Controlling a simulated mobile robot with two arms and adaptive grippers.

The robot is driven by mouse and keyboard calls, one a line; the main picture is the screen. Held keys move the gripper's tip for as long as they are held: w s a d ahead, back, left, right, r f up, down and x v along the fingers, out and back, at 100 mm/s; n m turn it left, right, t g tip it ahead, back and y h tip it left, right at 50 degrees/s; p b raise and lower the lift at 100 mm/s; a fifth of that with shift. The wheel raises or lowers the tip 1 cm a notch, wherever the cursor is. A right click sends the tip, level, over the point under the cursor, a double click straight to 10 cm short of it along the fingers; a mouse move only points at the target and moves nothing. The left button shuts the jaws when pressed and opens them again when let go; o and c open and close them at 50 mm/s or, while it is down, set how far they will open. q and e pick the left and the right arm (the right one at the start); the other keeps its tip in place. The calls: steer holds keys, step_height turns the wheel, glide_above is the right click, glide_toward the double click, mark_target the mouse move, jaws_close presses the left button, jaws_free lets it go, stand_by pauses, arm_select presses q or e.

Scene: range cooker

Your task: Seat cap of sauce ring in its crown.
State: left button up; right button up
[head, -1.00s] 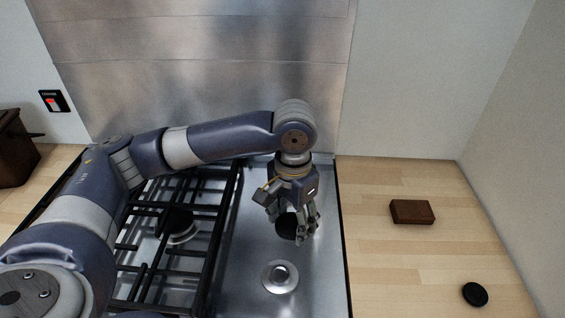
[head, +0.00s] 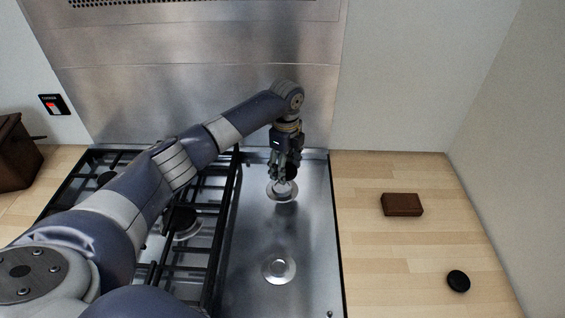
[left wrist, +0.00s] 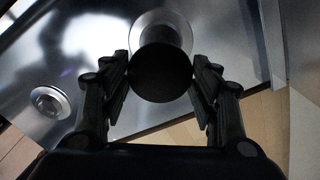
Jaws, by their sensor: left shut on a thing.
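My left gripper (head: 286,176) points down over the back right of the hob and is shut on a round black cap (head: 291,172). In the left wrist view the cap (left wrist: 161,73) sits between the two fingers and partly hides a silver burner crown (left wrist: 160,27). That back crown (head: 282,194) shows just below the gripper in the head view. The gap between cap and crown is hard to judge. A front crown (head: 279,268) on the same steel strip is bare and also shows in the left wrist view (left wrist: 50,102). My right gripper is not in view.
Black pan grates (head: 208,235) cover the burners on the left. A second black cap (head: 458,281) and a brown block (head: 402,205) lie on the wooden counter (head: 385,260) at right. A steel backsplash (head: 200,100) rises behind the hob.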

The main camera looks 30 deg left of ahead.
mark_target(282, 188)
arm_select(q)
steer(key=shift+a+f+m, duration=0.4)
steer(key=shift+a+m, duration=0.1)
steer(key=shift+m, duration=0.1)
steer(key=shift+a+f, duration=0.1)
steer(key=shift+f, duration=0.1)
step_height(282, 188, down, 3)
steer(key=b, duration=0.3)
steer(key=shift+f, duration=0.15)
steer(key=shift+w+f, duration=0.1)
steer(key=shift+f, duration=0.65)
steer(key=shift+f+b, duration=0.25)
steer(key=shift+b, duration=0.05)
steer(key=shift+f, duration=0.25)
steer(key=shift+f, duration=0.1)
